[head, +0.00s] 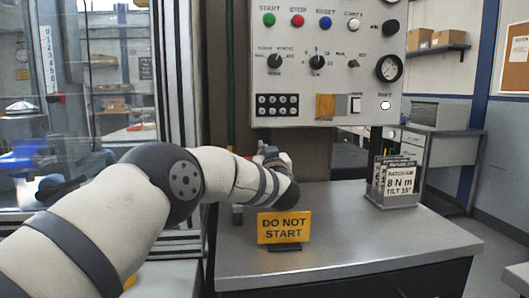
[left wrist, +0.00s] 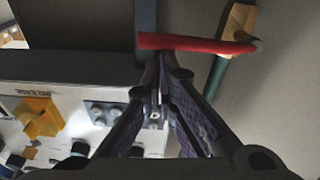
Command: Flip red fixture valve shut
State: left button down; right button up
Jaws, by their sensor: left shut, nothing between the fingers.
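The red valve handle (left wrist: 195,43) is a long flat lever in the left wrist view, lying nearly across the picture. Its right end meets a dark green pipe (left wrist: 217,76) beside a brass-coloured fitting (left wrist: 240,20). My left gripper (left wrist: 164,62) is shut and empty, with its fingertips right at the lever's left half. I cannot tell whether they touch it. In the head view my left gripper (head: 267,151) shows only in part beyond my wrist, in front of the wall under the panel. My right gripper is not in view.
A control panel (head: 325,85) with knobs and buttons hangs above the grey bench (head: 345,235). A yellow "DO NOT START" sign (head: 284,227) stands on the bench close below my left arm. A card holder (head: 394,182) stands at right. The bench front is clear.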

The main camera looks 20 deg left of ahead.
pick_arm(q)
jog(key=v, duration=0.7)
jog(key=shift+s+d, duration=0.15)
jog(key=shift+s, duration=0.05)
